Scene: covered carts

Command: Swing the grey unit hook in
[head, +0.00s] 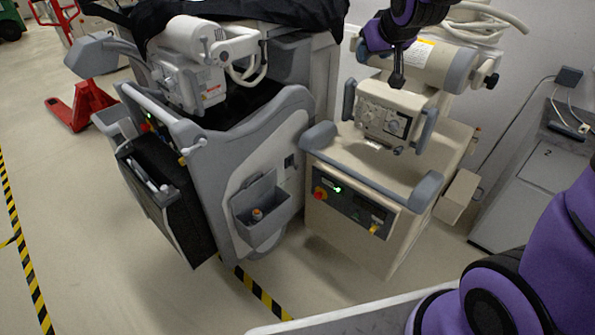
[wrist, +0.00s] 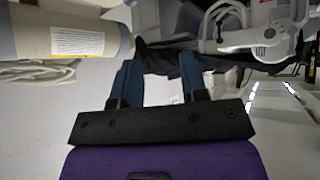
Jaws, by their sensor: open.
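The grey unit (head: 225,165) is the grey-and-white cart left of centre, partly under a black cover. I cannot make out for sure which of its parts is the hook. Its white tube head (head: 188,80) and looped white cables (head: 250,65) show at its top, and white parts with cables (wrist: 275,35) show at upper right in the wrist view. My gripper (head: 374,38) is at the top right of centre, above the beige cart and apart from the grey unit. In the wrist view its two blue fingers (wrist: 160,82) are spread, with nothing between them.
A beige cart (head: 350,220) stands close beside the grey unit, its cylinder (head: 430,65) near my gripper. It shows large at upper left in the wrist view (wrist: 70,35). A grey cabinet (head: 540,180) is at right. A red pallet jack (head: 80,105) stands at left. Floor at left is open.

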